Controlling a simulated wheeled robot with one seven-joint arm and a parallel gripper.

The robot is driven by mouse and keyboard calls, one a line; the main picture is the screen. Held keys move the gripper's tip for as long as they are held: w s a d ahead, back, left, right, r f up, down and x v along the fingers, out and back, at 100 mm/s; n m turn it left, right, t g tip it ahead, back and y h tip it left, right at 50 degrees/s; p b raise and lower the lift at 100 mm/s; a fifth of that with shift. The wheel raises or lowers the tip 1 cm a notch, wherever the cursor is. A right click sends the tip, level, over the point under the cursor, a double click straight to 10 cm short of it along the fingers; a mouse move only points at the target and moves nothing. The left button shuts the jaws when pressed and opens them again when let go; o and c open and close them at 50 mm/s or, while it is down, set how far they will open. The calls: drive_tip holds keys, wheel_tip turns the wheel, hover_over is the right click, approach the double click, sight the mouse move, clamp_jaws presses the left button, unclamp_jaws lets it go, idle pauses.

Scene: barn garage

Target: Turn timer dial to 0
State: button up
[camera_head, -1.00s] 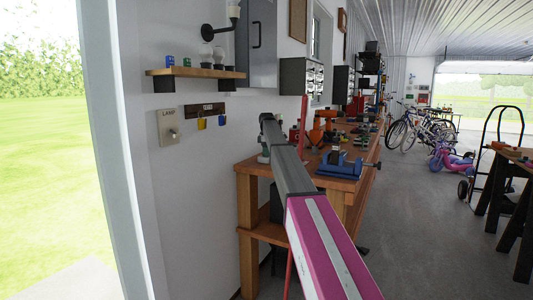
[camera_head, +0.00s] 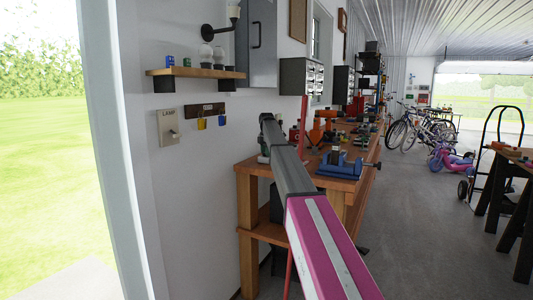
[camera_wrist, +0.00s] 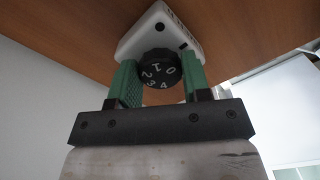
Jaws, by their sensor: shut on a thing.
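The timer is a white box (camera_wrist: 152,30) on a brown wooden surface in the wrist view. Its round black dial (camera_wrist: 160,72) faces me and carries white numerals. In the head view the timer and fingertips are hidden behind my arm.
The wooden workbench (camera_head: 246,205) runs along the white wall, with a blue vise (camera_head: 340,167) on it. A lamp switch (camera_head: 171,128) and a small shelf (camera_head: 195,73) are on the wall at left. The floor (camera_head: 420,230) right of the bench is clear.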

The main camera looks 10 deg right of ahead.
idle(0.3)
drive_tip(key=o, duration=0.9)
drive_tip(key=shift+r, duration=0.15)
wheel_tip(320, 180, up, 11)
drive_tip(key=shift+f, duration=0.2)
